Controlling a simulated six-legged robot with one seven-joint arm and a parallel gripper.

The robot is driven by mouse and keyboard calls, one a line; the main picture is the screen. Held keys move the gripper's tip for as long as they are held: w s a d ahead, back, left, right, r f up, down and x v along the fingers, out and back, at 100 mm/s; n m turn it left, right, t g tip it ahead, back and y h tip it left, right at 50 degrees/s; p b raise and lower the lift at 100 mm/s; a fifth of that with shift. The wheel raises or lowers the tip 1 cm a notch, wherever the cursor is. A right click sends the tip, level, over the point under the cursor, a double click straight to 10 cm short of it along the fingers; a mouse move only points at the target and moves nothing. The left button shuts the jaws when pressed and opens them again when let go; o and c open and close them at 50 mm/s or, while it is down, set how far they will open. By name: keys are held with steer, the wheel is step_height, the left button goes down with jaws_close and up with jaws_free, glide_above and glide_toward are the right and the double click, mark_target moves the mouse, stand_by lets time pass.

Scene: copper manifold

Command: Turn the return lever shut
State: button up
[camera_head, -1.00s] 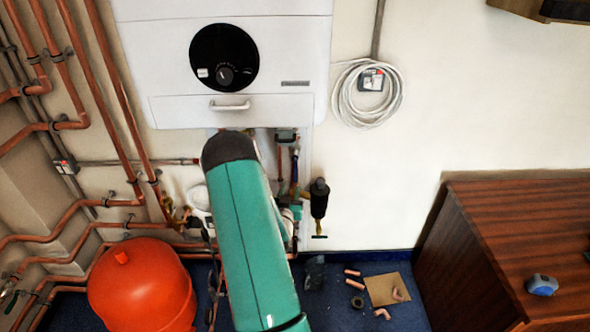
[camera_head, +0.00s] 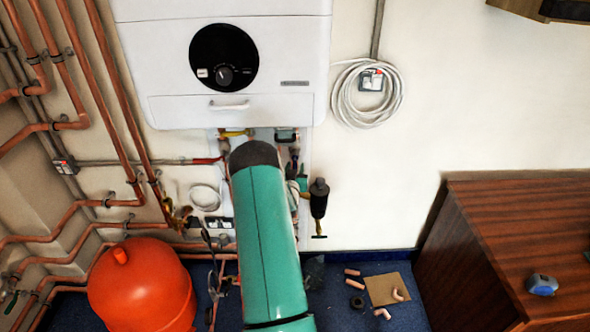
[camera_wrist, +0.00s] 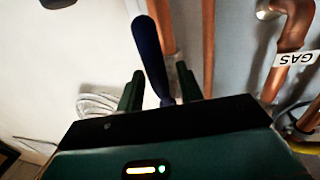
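A dark blue lever handle (camera_wrist: 149,55) stands in the wrist view, its lower end between the two fingers of my gripper (camera_wrist: 160,75). The fingers are apart, with visible gaps on both sides of the handle. The handle leans a little, its top toward the left. I take it for the return lever, but I see no label on it. Its pivot is hidden behind the gripper body. In the head view my teal arm covers most of the pipework below the boiler, and I cannot make out the fingers there.
Copper pipes (camera_wrist: 208,45) run close to the right of the handle, one tagged GAS (camera_wrist: 297,59). The white boiler (camera_head: 280,70) hangs above. A black cylindrical fitting (camera_head: 319,198) is right of my arm. An orange vessel (camera_head: 143,288) stands left. Copper offcuts lie on the floor.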

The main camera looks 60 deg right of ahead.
steer(key=shift+c, duration=0.3)
jaws_close()
steer(key=shift+w+m, duration=0.1)
steer(key=shift+m, duration=0.2)
steer(key=shift+w+a+r+m+t+y, duration=0.35)
steer(key=shift+w+r+m+y, duration=0.25)
steer(key=shift+m, duration=2.05)
steer(key=shift+w+a+r+m+t+y, duration=0.35)
steer(key=shift+w+r+m, duration=0.4)
steer(key=shift+m, duration=1.95)
steer(key=shift+w+a+r+m+t+y, duration=0.3)
steer(key=shift+w+r+m+y, duration=0.35)
steer(key=shift+m, duration=2)
steer(key=shift+s+r, duration=0.15)
steer(key=shift+r, duration=0.1)
